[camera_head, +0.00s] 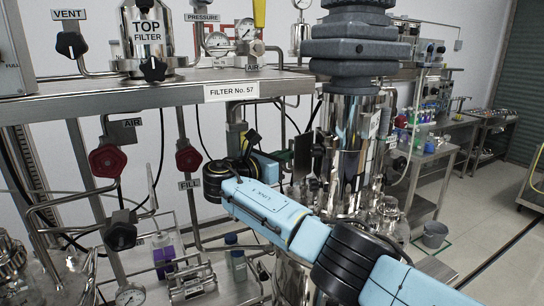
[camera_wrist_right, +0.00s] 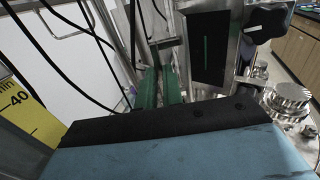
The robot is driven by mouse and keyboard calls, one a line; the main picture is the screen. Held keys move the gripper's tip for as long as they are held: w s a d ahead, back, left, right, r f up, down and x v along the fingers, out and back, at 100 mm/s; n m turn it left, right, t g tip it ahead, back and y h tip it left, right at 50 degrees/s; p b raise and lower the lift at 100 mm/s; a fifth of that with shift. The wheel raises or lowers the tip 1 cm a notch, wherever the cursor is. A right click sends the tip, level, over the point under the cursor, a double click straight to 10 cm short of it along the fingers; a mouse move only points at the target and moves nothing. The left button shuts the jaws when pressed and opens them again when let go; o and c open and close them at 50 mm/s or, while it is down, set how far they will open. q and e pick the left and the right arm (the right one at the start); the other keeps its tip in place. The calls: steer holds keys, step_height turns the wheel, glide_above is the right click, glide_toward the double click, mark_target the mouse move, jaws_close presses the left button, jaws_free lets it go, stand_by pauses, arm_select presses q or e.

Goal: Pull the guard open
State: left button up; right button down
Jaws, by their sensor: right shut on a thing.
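The guard appears to be the dark upright panel (camera_head: 303,156) in front of the shiny steel column in the head view. In the right wrist view, it seems to be the black panel (camera_wrist_right: 208,48) with a thin green line. My right gripper (camera_head: 286,157) reaches the panel's left side, behind my light blue arm. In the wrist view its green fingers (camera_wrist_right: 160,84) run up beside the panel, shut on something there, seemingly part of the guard. The exact grip point is too small and dark to tell. My left gripper is not in view.
Red valve knobs (camera_head: 109,160) and pipes stand at the left. A steel column (camera_head: 350,130) stands close on the right. Open floor (camera_head: 485,215) lies at the far right.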

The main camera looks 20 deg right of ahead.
steer(key=shift+w, duration=0.1)
steer(key=c, duration=1.8)
jaws_free()
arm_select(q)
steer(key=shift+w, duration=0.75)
arm_select(e)
steer(key=shift+d, duration=0.1)
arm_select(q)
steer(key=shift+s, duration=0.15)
